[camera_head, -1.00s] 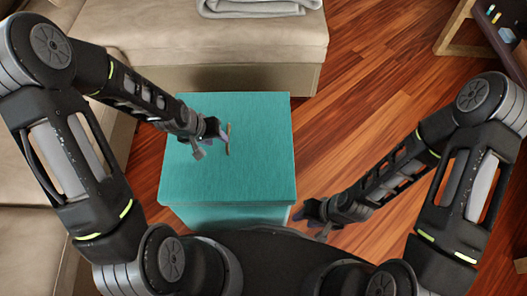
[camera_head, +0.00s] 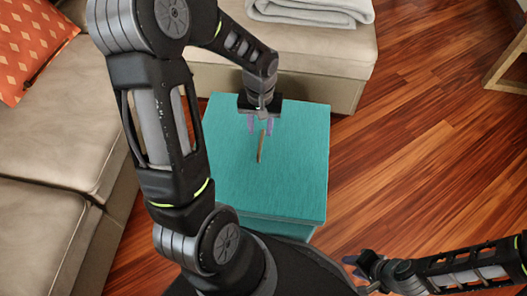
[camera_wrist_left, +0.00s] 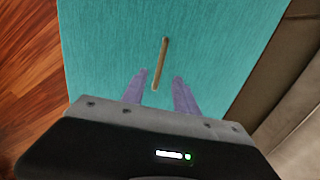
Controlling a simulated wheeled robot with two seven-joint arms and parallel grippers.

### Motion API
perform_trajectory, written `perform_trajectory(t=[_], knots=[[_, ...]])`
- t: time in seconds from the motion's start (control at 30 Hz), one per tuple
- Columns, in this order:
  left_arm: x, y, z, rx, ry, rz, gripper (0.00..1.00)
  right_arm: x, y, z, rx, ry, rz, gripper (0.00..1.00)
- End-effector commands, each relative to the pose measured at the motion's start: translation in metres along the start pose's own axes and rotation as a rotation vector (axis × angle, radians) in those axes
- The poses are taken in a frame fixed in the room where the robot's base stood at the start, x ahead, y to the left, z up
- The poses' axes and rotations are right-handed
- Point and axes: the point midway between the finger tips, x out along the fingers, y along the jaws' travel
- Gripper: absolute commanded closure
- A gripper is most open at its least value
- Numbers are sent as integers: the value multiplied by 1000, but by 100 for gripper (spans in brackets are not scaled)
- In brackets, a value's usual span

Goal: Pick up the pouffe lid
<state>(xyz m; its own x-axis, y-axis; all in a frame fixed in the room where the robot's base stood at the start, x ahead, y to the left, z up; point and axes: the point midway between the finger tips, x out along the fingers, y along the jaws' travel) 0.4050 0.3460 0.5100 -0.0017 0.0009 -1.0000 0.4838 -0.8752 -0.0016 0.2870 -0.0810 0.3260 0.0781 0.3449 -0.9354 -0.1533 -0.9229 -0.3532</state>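The pouffe is a teal box whose flat square lid (camera_head: 290,170) faces up in the head view. A thin tan strip, seemingly the lid's handle (camera_head: 261,146), lies near the middle of the lid. My left gripper (camera_head: 260,126) is over the far part of the lid, its two purple fingers apart and pointing toward the handle. In the left wrist view the fingers (camera_wrist_left: 166,92) are open, with the near end of the handle (camera_wrist_left: 160,62) between their tips and nothing gripped. My right gripper (camera_head: 362,272) is low at the right of the pouffe, over the floor; its finger opening is unclear.
A beige sofa (camera_head: 45,140) stands at the left, with an orange cushion (camera_head: 30,45). A beige ottoman section (camera_head: 335,55) stands behind the pouffe with a folded grey blanket (camera_head: 310,8). Wooden floor (camera_head: 430,150) lies free at the right.

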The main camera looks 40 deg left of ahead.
Motion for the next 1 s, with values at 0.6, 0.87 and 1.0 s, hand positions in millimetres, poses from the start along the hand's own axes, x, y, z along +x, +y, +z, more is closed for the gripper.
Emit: perform_trajectory(t=[0.6,0.87,1.0], knots=[[26,0,0,0,1,1,64,8,5,-2,4,6,3,64],[41,1,0,1,-1,1,64,15,9,-4,6,9,5,64],[64,2,1,2,-1,1,64,25,15,-6,10,16,8,64]])
